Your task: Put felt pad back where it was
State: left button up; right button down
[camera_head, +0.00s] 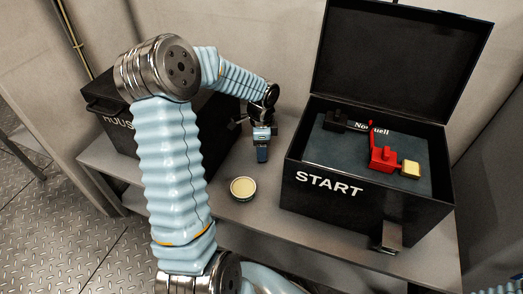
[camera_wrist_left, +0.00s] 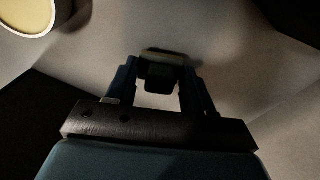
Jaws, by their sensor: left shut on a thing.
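My left gripper (camera_head: 262,153) hangs over the grey bench between the two black boxes, pointing down. In the left wrist view its fingers (camera_wrist_left: 164,82) are shut on a small piece with a pale grey-green edge and a dark face, which I take to be the felt pad (camera_wrist_left: 166,58). In the head view the fingers mostly hide it. A round tin (camera_head: 243,188) with a cream top stands on the bench in front of the gripper, apart from it; it also shows in the left wrist view (camera_wrist_left: 26,14). My right gripper is out of view.
The black START box (camera_head: 300,184) stands open at the right, its lid (camera_head: 400,58) raised. A red part (camera_head: 382,158), a black part (camera_head: 334,121) and a yellow block (camera_head: 410,169) lie inside. Another black box (camera_head: 103,103) stands at the left. The bench (camera_head: 222,200) around the tin is clear.

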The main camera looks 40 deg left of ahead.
pick_arm(q)
jog(key=shift+f, duration=0.5)
jog(key=shift+f, duration=0.2)
jog(key=o, duration=0.9)
jog(key=shift+o, duration=0.2)
jog(key=shift+r, duration=0.25)
notch_tip(320, 180, up, 12)
jog(key=p, duration=0.2)
